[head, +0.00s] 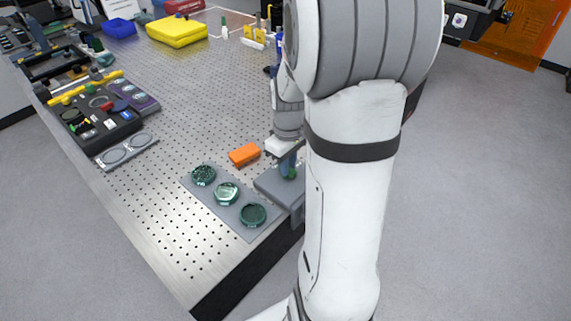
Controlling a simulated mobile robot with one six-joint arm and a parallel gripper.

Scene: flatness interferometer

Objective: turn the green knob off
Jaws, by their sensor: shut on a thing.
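The green knob (291,173) is on top of a grey box (270,187) at the near right edge of the perforated table. Only a small part of the knob shows. My gripper (287,162) points down over the box and is shut on the knob. My own arm covers the right side of the box. I cannot tell from this view which way the knob is turned.
A grey plate with several round dark-green glass discs (226,193) lies left of the box. An orange block (244,154) lies just behind. A black tray (96,122) with small parts stands at left. The middle of the perforated table (190,110) is clear.

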